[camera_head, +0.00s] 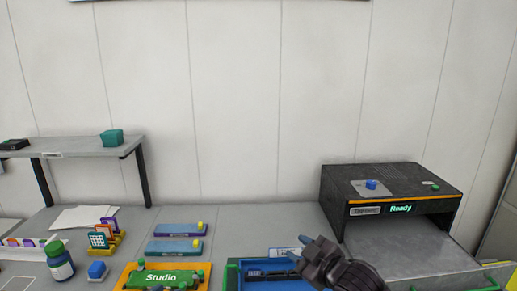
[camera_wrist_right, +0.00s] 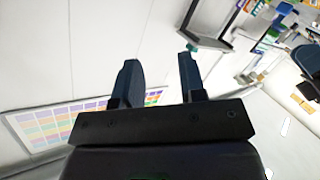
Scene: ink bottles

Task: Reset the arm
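My right gripper (camera_head: 306,254) shows at the bottom of the head view, above the edge of a blue tray (camera_head: 232,276). In the right wrist view its two dark fingers (camera_wrist_right: 160,82) stand apart with nothing between them. An ink bottle (camera_head: 60,262) with a green cap stands upright at the lower left of the head view, far from the gripper. My left gripper does not show in the head view.
A dark machine (camera_head: 392,190) marked "Ready" stands at the right. A raised grey shelf (camera_head: 75,150) is at the left.

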